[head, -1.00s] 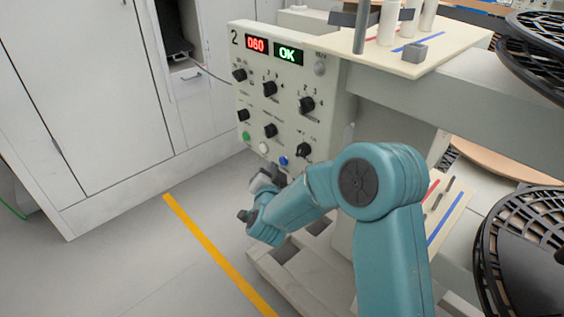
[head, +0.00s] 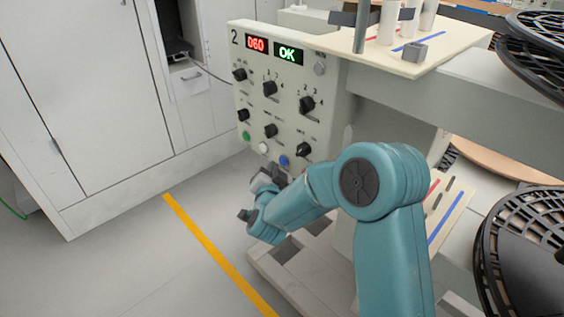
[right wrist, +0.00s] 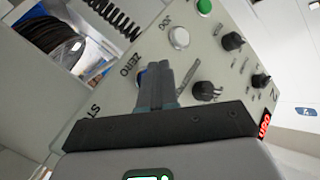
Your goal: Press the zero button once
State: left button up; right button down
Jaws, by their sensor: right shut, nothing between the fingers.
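In the right wrist view, the zero button (right wrist: 141,76) is mostly hidden behind my fingers, beside the "ZERO" label. My right gripper (head: 279,174) is shut and empty, just below the zero button in the head view. It points at the panel in the right wrist view (right wrist: 168,70). I cannot tell whether the fingertips touch the button. My left gripper is out of view.
Black knobs (head: 307,105) cover the panel above the buttons. Black reels (head: 530,250) stand at the right. The floor left of the yellow line (head: 215,250) is clear.

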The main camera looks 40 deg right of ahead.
jog(key=shift+d, duration=0.35)
jog(key=shift+d+b, duration=0.35)
jog(key=shift+d, duration=0.05)
dwell(0.5)
jog(key=shift+a, duration=0.8)
jog(key=shift+s+a+b, duration=0.2)
jog(key=shift+a+b, duration=0.15)
jog(key=shift+a, duration=2.15)
